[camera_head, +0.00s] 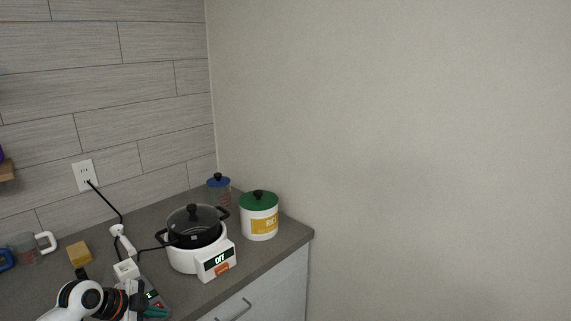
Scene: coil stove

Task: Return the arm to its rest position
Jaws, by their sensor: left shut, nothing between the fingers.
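My left arm comes in at the bottom left corner, with white and black wrist parts above the counter. My left gripper (138,302) is at the end of that wrist, low in the picture. It is shut and empty, though its fingertips are hard to make out. It is to the left of and nearer than the coil stove (184,260), apart from it. The stove is white with a display reading OFF and an orange button. A black pot (196,231) with a glass lid stands on it. My right gripper is not in view.
A rice canister (260,222) with a green lid and a blue-lidded jar (218,190) stand behind the stove. A yellow block (79,254) and a measuring cup (28,250) are at left. A black cord runs from the wall outlet (85,175). The counter (185,294) ends at right.

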